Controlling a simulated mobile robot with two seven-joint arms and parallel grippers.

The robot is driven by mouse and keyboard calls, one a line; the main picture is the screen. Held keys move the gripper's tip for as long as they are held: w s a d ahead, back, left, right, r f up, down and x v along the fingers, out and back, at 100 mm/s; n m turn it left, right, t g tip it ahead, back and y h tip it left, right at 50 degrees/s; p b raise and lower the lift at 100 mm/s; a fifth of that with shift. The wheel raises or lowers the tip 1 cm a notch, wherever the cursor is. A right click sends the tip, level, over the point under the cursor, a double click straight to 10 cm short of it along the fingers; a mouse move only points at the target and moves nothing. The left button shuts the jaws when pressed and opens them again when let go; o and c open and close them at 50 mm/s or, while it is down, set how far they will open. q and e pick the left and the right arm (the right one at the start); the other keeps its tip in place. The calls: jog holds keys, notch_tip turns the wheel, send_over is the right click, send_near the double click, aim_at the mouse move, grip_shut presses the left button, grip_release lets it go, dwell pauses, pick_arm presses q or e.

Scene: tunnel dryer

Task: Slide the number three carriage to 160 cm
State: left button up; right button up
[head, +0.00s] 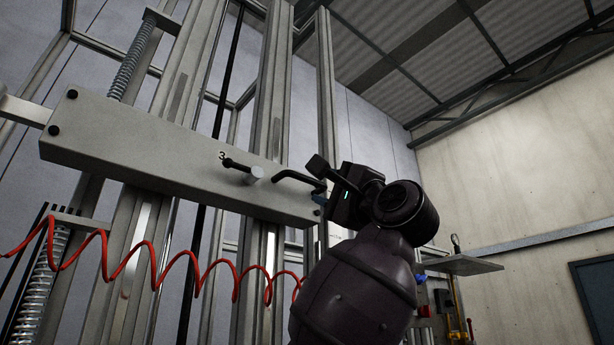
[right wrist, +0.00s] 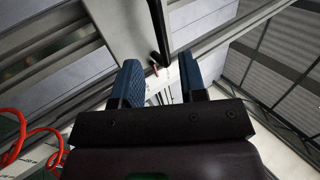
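The number three carriage (head: 150,152) is a long grey beam across the upright rails in the head view, with a small "3" on its face. My right gripper (head: 319,182) is beside the handle's right end; contact is unclear. In the right wrist view its blue-padded fingers (right wrist: 158,85) stand apart, with no object clearly held between them. The 160 cm mark cannot be made out. My left gripper is out of view.
A coiled red hose (head: 165,262) hangs across the front of the rails below the carriage. Metal springs (head: 131,60) stand at the left. A small grey shelf (head: 462,265) juts out at the right.

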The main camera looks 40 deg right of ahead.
aim_at(308, 181)
jog(key=p+x, duration=0.1)
jog(key=x, duration=0.4)
jog(key=shift+w+r+p, duration=0.25)
jog(key=shift+p, duration=0.1)
jog(key=shift+x, duration=0.85)
jog(key=shift+f, duration=0.1)
jog(key=shift+a, duration=0.1)
grip_shut()
